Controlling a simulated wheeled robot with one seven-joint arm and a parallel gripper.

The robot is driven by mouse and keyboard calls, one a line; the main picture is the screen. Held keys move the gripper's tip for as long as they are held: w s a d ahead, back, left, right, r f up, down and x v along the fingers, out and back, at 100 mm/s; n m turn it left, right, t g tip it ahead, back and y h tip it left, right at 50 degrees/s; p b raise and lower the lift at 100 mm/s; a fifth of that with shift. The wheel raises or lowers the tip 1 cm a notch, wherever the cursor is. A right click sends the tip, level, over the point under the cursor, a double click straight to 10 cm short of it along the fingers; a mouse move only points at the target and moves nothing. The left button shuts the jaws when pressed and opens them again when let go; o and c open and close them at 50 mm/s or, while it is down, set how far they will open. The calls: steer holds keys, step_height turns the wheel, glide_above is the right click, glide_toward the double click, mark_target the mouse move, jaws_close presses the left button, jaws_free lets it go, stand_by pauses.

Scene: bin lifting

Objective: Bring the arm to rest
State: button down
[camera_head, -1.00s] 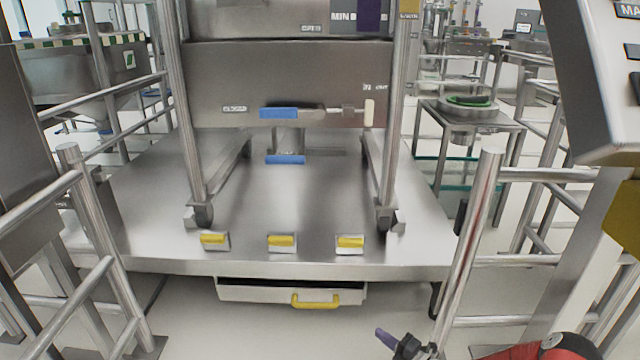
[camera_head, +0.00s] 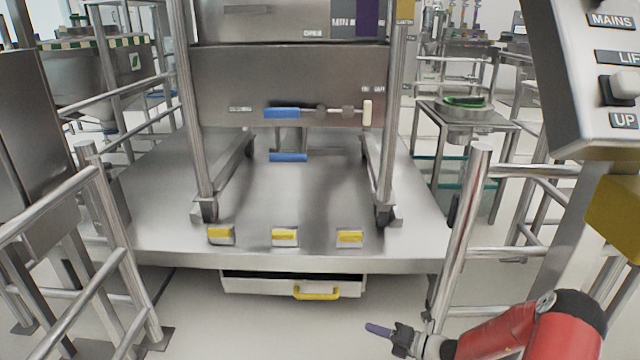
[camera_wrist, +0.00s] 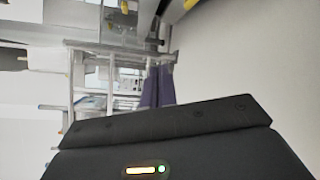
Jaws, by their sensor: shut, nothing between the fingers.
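My gripper (camera_head: 380,331) shows at the lower right of the head view, at the end of my red arm. Its purple fingers point left and are shut with nothing between them. It is in free air in front of the platform, to the right of the drawer. In the wrist view the purple fingers (camera_wrist: 157,86) show side by side beyond the dark wrist housing.
A steel platform (camera_head: 270,205) carries a wheeled bin frame. A drawer (camera_head: 258,286) with a yellow handle sits below its front edge. Railings (camera_head: 100,235) stand on the left and a post (camera_head: 465,220) on the right. A control panel (camera_head: 570,90) is at the upper right. Floor in front is clear.

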steer(key=s+a+r+n+g+h+p, duration=0.2)
steer(key=s+a+r+n+g+h, duration=0.3)
steer(key=r+n, duration=0.55)
steer(key=s+r+n+g+h+p, duration=0.1)
steer(key=s+r+n+g+p, duration=0.15)
steer(key=s+r+n, duration=0.7)
steer(key=s+d+r+n+t+h+p, duration=0.2)
steer(key=s+r+n+h, duration=0.2)
steer(key=s+r+n, duration=0.4)
steer(key=s+d+r+n+t+h+p, duration=0.1)
steer(key=s+d+r+n+t+h, duration=0.1)
steer(key=s+r+n, duration=0.6)
step_height(320, 180, up, 5)
steer(key=shift+d+r+n+h+p, duration=0.1)
steer(key=shift+d+n+h+p, duration=0.25)
steer(key=shift+d+n+h, duration=0.55)
steer(key=shift+s+a+m+t, duration=0.1)
steer(key=shift+a+m+t, duration=0.15)
steer(key=shift+m, duration=0.05)
